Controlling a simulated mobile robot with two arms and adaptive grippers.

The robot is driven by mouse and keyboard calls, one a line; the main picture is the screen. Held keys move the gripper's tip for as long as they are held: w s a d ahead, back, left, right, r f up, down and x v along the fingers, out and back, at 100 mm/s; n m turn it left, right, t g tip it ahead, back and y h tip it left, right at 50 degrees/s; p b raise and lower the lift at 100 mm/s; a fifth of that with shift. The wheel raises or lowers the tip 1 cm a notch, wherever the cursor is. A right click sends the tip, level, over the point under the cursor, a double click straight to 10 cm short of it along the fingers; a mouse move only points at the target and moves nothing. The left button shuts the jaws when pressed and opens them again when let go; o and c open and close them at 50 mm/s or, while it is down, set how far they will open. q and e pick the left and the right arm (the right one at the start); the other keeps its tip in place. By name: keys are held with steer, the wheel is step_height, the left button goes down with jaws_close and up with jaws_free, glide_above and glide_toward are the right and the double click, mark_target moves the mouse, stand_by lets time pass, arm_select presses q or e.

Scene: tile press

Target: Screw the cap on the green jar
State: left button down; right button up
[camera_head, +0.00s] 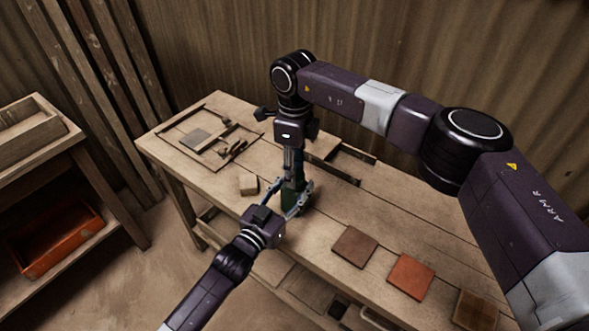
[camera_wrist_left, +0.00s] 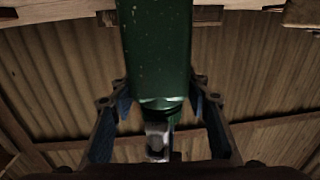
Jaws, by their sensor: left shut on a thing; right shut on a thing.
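The green jar (camera_head: 291,198) stands upright on the workbench. In the left wrist view the jar (camera_wrist_left: 155,45) fills the middle as a green block. My left gripper (camera_head: 293,188) reaches in from the lower left, its blue-padded fingers shut around the jar. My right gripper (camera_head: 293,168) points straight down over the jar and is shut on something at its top. That is probably the cap, but the fingers hide it. A small grey metallic part (camera_wrist_left: 157,140) shows past the jar's narrow end; I cannot tell whether it is the cap or a fingertip.
On the workbench (camera_head: 400,215), a small wooden block (camera_head: 248,185) lies left of the jar. A brown tile (camera_head: 354,246) and an orange tile (camera_head: 410,276) lie to the right. A framed tray (camera_head: 190,155) with tools is at the back left. A side shelf (camera_head: 75,130) stands far left.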

steer(key=m, duration=0.3)
steer(key=shift+m, duration=0.3)
steer(key=m, duration=0.8)
steer(key=shift+w, duration=0.1)
steer(key=m, duration=1.3)
steer(key=shift+m, duration=0.4)
steer(key=m, duration=0.7)
steer(key=o, duration=0.7)
